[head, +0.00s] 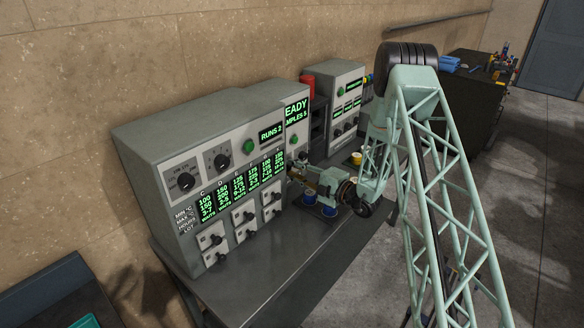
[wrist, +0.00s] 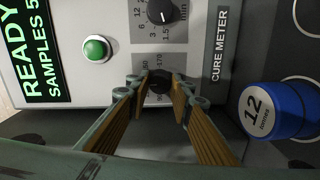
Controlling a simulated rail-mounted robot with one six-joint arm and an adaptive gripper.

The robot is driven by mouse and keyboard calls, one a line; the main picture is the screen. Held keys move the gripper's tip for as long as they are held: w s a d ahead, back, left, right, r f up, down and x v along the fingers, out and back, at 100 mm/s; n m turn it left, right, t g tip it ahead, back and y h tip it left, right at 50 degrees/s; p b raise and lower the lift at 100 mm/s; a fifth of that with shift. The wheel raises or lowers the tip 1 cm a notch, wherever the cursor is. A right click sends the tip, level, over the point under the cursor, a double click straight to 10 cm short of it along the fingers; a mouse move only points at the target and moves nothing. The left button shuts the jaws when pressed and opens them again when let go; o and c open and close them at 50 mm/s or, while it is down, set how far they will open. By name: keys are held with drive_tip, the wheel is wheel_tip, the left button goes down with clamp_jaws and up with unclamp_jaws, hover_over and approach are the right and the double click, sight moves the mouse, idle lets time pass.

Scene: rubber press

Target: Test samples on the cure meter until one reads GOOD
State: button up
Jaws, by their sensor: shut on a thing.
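The cure meter (wrist: 215,55) is a grey panel with a lit display (wrist: 35,50) reading "READY" and "SAMPLES 5", and a green button (wrist: 96,48). The display also shows in the head view (head: 296,112). In the wrist view my gripper (wrist: 161,84) has its fingers closed around a dark dial knob (wrist: 159,86) with a scale in which 170 and 180 seem to show. The fingers hide much of that dial. A second black knob (wrist: 160,11) is farther up.
In the head view a large grey cabinet (head: 190,120) with lit columns and dials stands left of my gripper. Blue pots (head: 309,198) and a yellow pot (head: 356,158) stand near my gripper. The front of the dark bench (head: 240,285) is clear.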

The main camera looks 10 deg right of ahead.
drive_tip(key=m+p, duration=0.2)
drive_tip(key=m, duration=0.2)
drive_tip(key=shift+r+y, duration=0.1)
drive_tip(key=shift+y, duration=0.2)
drive_tip(key=shift+m+p, duration=0.9)
drive_tip(key=shift+m, duration=1.5)
drive_tip(key=o, duration=0.8)
drive_tip(key=shift+o, duration=0.2)
drive_tip(key=shift+s+d, duration=0.1)
drive_tip(key=shift+d, duration=0.05)
drive_tip(key=v, duration=1.1)
drive_tip(key=shift+s+d, duration=0.2)
drive_tip(key=shift+d, duration=0.05)
